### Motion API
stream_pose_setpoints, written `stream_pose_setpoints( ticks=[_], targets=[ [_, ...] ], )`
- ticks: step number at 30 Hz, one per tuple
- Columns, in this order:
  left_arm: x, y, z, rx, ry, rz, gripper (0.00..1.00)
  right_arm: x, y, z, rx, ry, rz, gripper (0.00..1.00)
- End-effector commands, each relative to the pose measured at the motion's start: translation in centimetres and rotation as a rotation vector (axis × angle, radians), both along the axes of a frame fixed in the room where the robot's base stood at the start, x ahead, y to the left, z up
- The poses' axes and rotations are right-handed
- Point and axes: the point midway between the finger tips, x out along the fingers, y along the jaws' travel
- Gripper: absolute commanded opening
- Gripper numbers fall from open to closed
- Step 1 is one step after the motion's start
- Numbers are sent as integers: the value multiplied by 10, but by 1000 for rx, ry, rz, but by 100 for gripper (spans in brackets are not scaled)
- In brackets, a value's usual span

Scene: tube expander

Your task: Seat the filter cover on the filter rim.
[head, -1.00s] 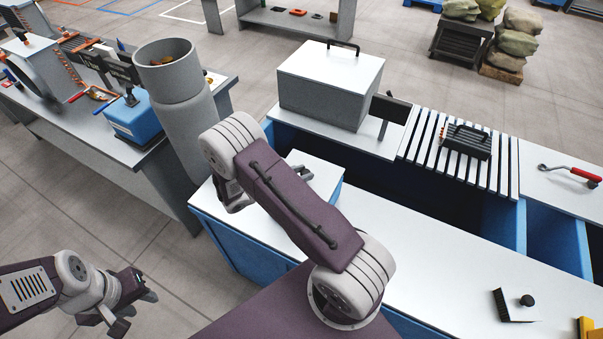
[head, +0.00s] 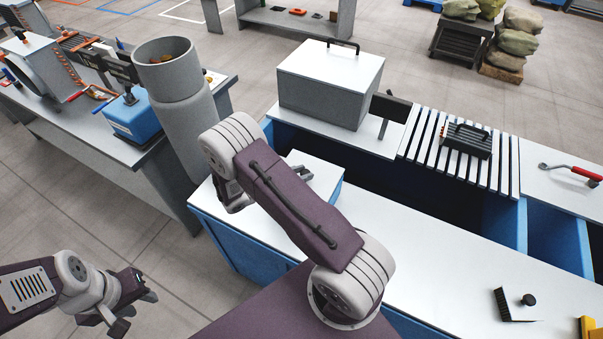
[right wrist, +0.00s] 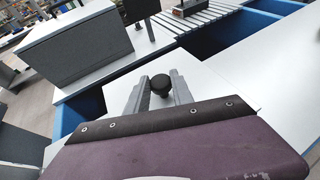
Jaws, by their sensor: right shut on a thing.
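My right gripper (right wrist: 160,88) is shut on a round black knob (right wrist: 160,82), with one grey finger on each side. The knob stands over a flat white panel (right wrist: 206,82), which looks like the filter cover. In the head view a white square top (head: 322,172) with a blue edge lies under my right gripper (head: 305,174), which is partly hidden by my arm. I cannot make out the filter rim or any gap between it and the panel. My left gripper (head: 134,304) is open and empty at the lower left, above the floor.
A grey box with a white lid (head: 330,85) stands behind. A slatted rack (head: 420,136) with a black handled block (head: 467,140) is right of it. A grey cylinder (head: 185,120) stands at left.

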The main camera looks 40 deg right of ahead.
Motion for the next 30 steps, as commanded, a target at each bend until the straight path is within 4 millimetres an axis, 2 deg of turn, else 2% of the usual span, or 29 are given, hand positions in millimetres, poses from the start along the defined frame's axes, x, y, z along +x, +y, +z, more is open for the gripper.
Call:
stream_pose_setpoints(
  ticks=[30],
  targets=[
    [0, 0, -12, 0, 0, 0, 36, 0, 0, -14, -1, -1, 0, 0]
  ],
)
